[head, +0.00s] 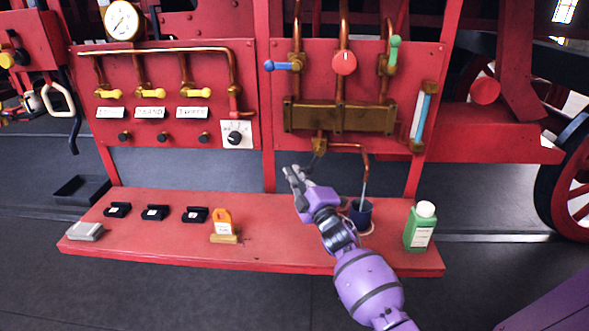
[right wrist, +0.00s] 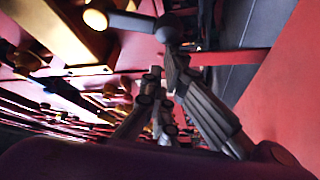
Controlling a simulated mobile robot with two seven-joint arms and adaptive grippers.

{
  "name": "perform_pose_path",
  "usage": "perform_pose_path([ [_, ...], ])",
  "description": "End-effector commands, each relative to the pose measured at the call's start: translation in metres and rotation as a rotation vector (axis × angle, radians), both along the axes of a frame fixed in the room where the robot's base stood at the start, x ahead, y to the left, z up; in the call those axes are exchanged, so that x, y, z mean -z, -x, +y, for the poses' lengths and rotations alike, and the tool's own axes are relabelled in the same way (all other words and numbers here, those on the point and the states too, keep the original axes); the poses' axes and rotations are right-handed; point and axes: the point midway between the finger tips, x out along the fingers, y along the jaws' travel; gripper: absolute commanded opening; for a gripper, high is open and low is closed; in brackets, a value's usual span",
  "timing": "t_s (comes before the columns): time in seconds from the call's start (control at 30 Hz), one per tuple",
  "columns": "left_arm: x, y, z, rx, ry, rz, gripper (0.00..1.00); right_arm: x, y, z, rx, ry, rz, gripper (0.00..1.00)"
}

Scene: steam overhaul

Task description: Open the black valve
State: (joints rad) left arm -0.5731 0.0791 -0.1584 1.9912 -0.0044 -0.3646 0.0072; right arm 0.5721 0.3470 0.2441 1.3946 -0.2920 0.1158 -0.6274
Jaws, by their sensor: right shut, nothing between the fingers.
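A brass valve body (head: 319,145) hangs under the brass block on the right red panel. A small dark handle (head: 320,154) shows at its lower end, just above and right of my right gripper (head: 291,172). In the right wrist view a dark lever with a rounded end (right wrist: 132,22) lies just beyond the fingertips, seemingly the same handle. My right gripper, also in the right wrist view (right wrist: 165,82), is shut and empty. I cannot tell whether it touches the handle. My left gripper is not in view.
The red shelf (head: 270,240) below holds a green bottle (head: 419,228), a dark blue cup (head: 360,213), an orange-tagged item (head: 223,222) and small black blocks. Blue (head: 280,66), red (head: 344,62) and green (head: 394,50) handles sit above the brass block (head: 340,117).

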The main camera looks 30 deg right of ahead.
Motion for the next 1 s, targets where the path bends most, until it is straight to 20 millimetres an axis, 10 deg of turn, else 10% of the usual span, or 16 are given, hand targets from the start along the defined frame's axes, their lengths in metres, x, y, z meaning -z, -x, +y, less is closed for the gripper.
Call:
perform_pose_path([
  [1.0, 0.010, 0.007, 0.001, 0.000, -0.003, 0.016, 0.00, 0.020, 0.013, -0.021, 0.000, -0.001, 0.000, 0.00],
])
